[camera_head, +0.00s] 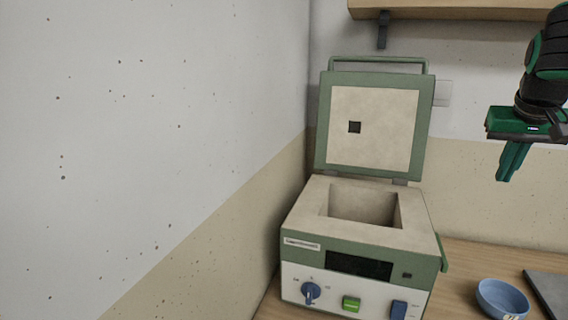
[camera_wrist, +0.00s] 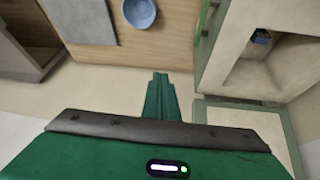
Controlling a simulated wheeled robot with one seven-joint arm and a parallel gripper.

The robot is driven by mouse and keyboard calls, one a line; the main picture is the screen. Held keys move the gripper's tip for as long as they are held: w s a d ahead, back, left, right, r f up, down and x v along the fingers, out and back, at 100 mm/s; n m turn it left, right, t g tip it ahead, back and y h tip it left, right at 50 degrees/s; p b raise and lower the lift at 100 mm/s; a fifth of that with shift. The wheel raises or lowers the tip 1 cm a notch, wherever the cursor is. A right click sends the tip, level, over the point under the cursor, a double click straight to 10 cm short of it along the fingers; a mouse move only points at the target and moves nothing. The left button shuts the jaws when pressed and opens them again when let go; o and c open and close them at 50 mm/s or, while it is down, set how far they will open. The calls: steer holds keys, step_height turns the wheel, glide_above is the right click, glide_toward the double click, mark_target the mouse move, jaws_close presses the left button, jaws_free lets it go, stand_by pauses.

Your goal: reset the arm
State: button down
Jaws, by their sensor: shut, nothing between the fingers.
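My gripper (camera_head: 510,164) is green and hangs in the air at the upper right of the head view, above the bench and to the right of the raised kiln lid. Its fingers are together with nothing between them. In the wrist view the shut fingers (camera_wrist: 160,82) show at the middle, apart from everything around. My dark arm with green parts enters from the right edge of the head view.
A small kiln (camera_head: 300,250) stands on the wooden bench (camera_head: 465,258) with its lid (camera_head: 372,125) open. A blue bowl (camera_head: 502,298) and a dark grey slab (camera_head: 550,290) lie to its right. A wooden shelf (camera_head: 460,10) is overhead. Speckled walls close the left and back.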

steer(key=s+a+f+g+y, duration=0.1)
steer(key=s+a+f+g, duration=0.1)
steer(key=s+f, duration=0.9)
steer(key=s+a+f+m+g+y, duration=0.1)
steer(key=s+a+f, duration=0.3)
steer(key=s+f, duration=0.7)
steer(key=s+g+y, duration=0.1)
steer(key=s, duration=0.2)
steer(key=shift+g, duration=0.3)
steer(key=shift+a, duration=0.1)
steer(key=shift+w+f, duration=0.2)
steer(key=shift+w, duration=0.35)
